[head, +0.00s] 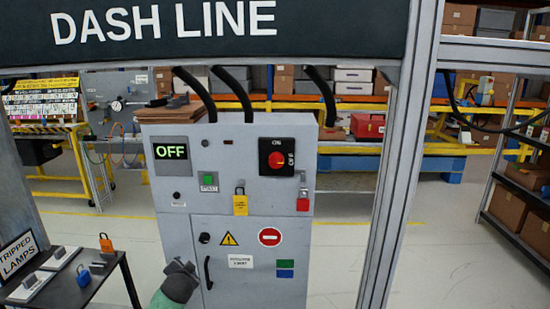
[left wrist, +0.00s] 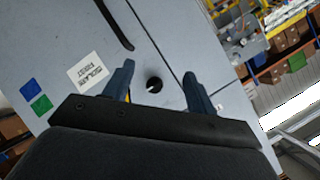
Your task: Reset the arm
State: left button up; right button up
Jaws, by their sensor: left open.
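My left gripper (head: 178,268) is in front of the lower door of the grey control cabinet (head: 225,130), left of its black handle (head: 208,272). In the left wrist view its two blue-grey fingers (left wrist: 158,76) are spread with nothing held. A small black round knob (left wrist: 153,85) on the cabinet shows between them; how far off it is I cannot tell. The display reads OFF (head: 171,152). A red rotary switch (head: 277,158) on a black plate sits at upper right. My right gripper is in neither view.
A grey frame post (head: 400,160) stands to the right.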

pick_arm(q)
jog(key=s+d+f+n+g+h, duration=0.1)
jog(key=s+d+f+g, duration=0.2)
jog(key=s, duration=1.4)
jog(key=s+d+f+n+g+h, duration=0.1)
jog(key=s+d+f+g, duration=0.3)
jog(key=s+f, duration=0.9)
jog(key=s+d+f+n+g+h, duration=0.2)
jog(key=s+d+f, duration=0.6)
jog(key=s, duration=1.3)
jog(key=shift+s+f+n+g, duration=0.15)
jog(key=shift+s+n+g, duration=0.35)
jog(key=shift+g, duration=0.6)
jog(key=shift+w, duration=0.1)
